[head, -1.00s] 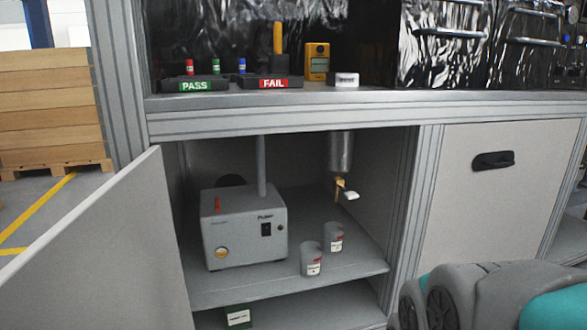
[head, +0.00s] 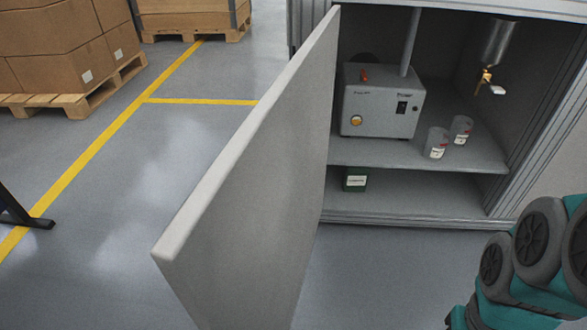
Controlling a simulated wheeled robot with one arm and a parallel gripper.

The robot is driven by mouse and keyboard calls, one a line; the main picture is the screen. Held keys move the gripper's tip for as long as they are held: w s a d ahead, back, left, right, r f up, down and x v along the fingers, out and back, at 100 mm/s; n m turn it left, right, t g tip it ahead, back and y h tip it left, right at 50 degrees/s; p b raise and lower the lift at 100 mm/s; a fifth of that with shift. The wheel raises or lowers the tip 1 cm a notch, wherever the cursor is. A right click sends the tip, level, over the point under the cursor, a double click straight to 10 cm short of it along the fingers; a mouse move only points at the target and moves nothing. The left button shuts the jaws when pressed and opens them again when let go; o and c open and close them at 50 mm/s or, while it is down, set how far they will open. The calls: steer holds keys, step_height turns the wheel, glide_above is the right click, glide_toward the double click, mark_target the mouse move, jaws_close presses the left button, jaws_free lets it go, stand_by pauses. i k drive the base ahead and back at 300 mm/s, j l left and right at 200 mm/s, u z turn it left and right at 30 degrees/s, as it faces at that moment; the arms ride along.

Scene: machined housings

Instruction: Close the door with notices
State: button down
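A plain grey door (head: 265,180) stands wide open at the left side of a cabinet (head: 405,217), swung out toward me. The face I see is bare; I see no notices on it, and its other face is hidden. Inside the cabinet are a grey pump box (head: 380,107), two small cups (head: 437,143) and a hanging metal cylinder with a brass tap (head: 487,78). My arm shows at the lower right, apart from the door. My gripper is out of view.
A green box (head: 355,179) sits on the lower shelf. Cardboard boxes on a pallet (head: 70,98) stand at the back left. A dark stand foot (head: 22,215) is at the left edge. The floor (head: 120,260) left of the door is clear, with yellow lines.

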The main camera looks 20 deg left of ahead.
mark_target(236, 254)
steer(key=k+j, duration=0.4)
steer(key=j, duration=0.15)
steer(key=k+j, duration=0.8)
steer(key=j, duration=0.25)
steer(key=i+j, duration=0.1)
steer(key=k+l, duration=0.1)
